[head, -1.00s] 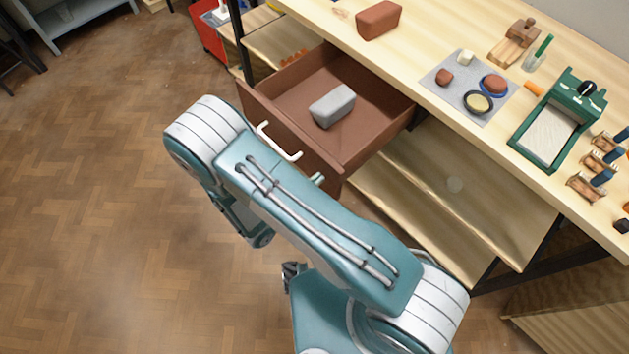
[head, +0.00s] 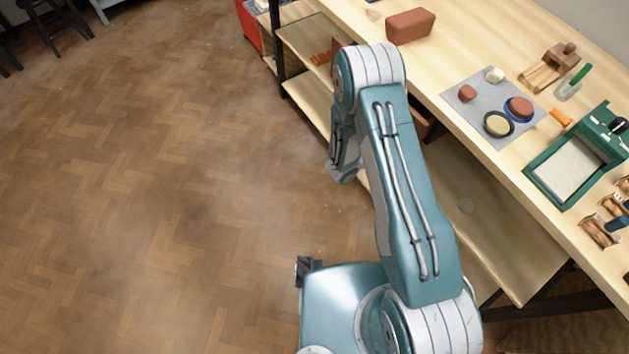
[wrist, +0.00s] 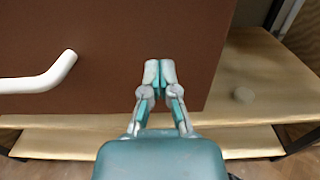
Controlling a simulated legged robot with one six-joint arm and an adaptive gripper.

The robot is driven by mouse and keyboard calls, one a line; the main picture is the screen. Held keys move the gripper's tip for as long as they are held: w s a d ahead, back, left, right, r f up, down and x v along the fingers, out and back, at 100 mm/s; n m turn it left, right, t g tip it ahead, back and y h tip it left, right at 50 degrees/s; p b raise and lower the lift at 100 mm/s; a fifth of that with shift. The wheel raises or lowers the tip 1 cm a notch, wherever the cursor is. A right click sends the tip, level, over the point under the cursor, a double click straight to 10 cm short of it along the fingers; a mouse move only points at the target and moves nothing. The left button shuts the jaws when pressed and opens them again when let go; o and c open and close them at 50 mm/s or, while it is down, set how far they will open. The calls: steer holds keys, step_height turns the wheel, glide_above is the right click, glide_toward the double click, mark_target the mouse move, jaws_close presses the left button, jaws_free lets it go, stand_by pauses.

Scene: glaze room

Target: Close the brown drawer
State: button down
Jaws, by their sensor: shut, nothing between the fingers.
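The brown drawer (head: 338,44) under the worktop is mostly hidden behind my arm in the head view; only small brown parts show on either side of it. How far it stands out cannot be told there. In the wrist view the flat brown drawer front (wrist: 100,45) fills the upper left and middle, with its white handle (wrist: 40,80) at the left. My gripper (wrist: 160,68) is shut and empty, with its fingertips in front of the drawer front, right of the handle. Whether they touch it cannot be told.
The wooden worktop (head: 470,60) carries a terracotta block (head: 410,25), a grey mat (head: 470,112) with small pieces, and a green-framed tray (head: 575,165). A lower shelf (head: 490,215) runs below. A red container (head: 250,25) stands at the far end. The floor at left is clear.

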steer(key=x, duration=0.5)
steer(key=shift+s+d, duration=0.25)
steer(key=shift+w, duration=0.15)
steer(key=shift+w+a, duration=0.25)
steer(key=shift+a, duration=0.05)
steer(key=shift+d, duration=0.1)
steer(key=shift+d, duration=0.2)
